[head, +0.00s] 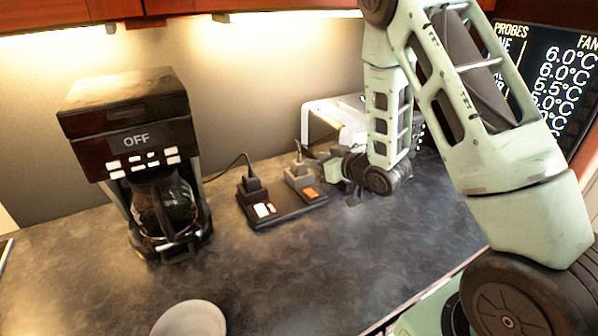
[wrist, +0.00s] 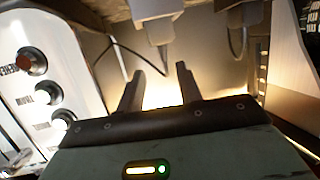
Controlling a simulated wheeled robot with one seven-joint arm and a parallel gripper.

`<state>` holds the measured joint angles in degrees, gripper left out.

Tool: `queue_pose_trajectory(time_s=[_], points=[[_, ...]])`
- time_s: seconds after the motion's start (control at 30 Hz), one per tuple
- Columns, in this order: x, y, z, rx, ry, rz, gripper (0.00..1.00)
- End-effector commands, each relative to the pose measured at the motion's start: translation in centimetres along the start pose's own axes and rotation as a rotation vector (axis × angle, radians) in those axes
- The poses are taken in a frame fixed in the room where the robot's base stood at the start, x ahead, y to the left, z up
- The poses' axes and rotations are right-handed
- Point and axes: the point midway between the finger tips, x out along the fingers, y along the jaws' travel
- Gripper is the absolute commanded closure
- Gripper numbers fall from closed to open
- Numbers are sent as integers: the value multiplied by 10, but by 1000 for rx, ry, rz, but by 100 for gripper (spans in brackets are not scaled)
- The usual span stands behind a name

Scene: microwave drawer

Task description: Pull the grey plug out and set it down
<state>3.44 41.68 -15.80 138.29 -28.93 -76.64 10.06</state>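The grey plug (head: 299,176) stands upright in the right-hand part of a black power strip (head: 284,211), with its cord rising from the top. My gripper (head: 318,162) is just to the right of the grey plug in the head view, level with its upper part. In the wrist view my gripper (wrist: 158,80) has its two fingers apart with nothing between them. Two plug-like shapes show beyond the fingertips at the top of that view, one in line with the gap; I cannot tell for certain which is the grey plug.
A black plug (head: 254,187) stands to the left on the same strip. A coffee maker (head: 130,130) is further left. A white appliance (head: 335,115) with knobs is behind my gripper. A pale round dish (head: 190,320) lies in front.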

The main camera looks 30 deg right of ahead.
Motion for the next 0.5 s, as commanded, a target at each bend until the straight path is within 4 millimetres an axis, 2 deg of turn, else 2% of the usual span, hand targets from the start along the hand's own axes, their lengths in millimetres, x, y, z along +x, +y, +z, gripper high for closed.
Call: queue_pose_trajectory(time_s=[0.1, 0.37, 0.5], points=[[17, -1, -2, 0, 0, -2, 64], [35, -3, -2, 1, -1, -3, 64], [54, -6, -3, -1, -1, -4, 64]])
